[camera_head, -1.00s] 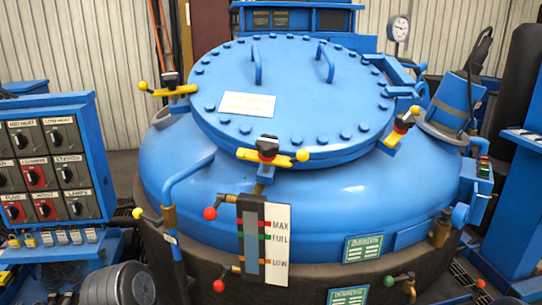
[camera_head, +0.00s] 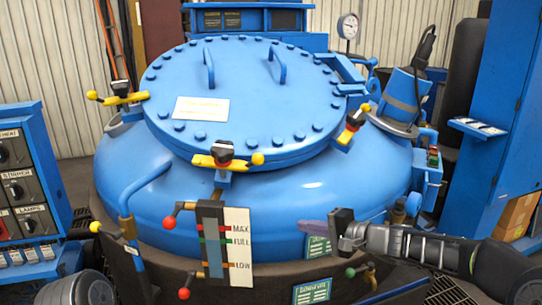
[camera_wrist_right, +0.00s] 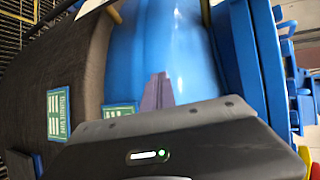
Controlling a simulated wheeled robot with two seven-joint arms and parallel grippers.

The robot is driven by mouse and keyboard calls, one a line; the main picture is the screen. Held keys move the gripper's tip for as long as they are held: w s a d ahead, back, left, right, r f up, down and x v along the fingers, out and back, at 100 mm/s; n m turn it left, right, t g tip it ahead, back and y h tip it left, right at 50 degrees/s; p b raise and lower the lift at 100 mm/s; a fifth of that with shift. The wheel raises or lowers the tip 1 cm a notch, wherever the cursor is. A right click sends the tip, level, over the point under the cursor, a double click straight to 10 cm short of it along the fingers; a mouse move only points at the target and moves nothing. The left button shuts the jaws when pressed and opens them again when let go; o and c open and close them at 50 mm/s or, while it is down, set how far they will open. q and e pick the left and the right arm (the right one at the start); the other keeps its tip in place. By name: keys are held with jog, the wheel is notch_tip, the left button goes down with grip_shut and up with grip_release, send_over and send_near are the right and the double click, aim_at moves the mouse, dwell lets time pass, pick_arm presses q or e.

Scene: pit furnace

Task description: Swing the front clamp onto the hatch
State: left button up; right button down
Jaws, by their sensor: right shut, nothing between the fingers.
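The round blue hatch (camera_head: 245,95) lies on the furnace, with two handles and a ring of bolts. The front clamp (camera_head: 212,161) is at the hatch's near rim. It has a yellow bar, a dark and red knob on top and a yellow ball at its right end. The bar lies sideways along the rim; I cannot tell whether it overlaps the hatch. My right gripper (camera_head: 306,226) is shut and empty, below and right of the front clamp and apart from it. Its fingers also show in the right wrist view (camera_wrist_right: 157,91) before the blue furnace wall. My left gripper is out of view.
Similar clamps sit at the hatch's left (camera_head: 122,98) and right (camera_head: 350,125). The level gauge (camera_head: 236,245) and red-knobbed valve levers stand below the front clamp. A bent blue pipe (camera_head: 140,190) rises at left. A control panel (camera_head: 25,190) stands at far left.

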notch_tip(320, 180, up, 18)
jog(key=n+t+y, duration=0.1)
jog(key=n+y, duration=0.2)
jog(key=y, duration=0.3)
jog(key=shift+s+a+t, duration=0.2)
jog(key=shift+s+t, duration=0.2)
jog(key=shift+s, duration=0.05)
jog(key=shift+f, duration=0.1)
jog(key=w+a+r+p, duration=0.1)
jog(key=a+p, duration=0.4)
jog(key=a, duration=0.4)
jog(key=shift+w+r, duration=0.15)
jog(key=shift+r, duration=0.15)
jog(key=shift+a, duration=0.1)
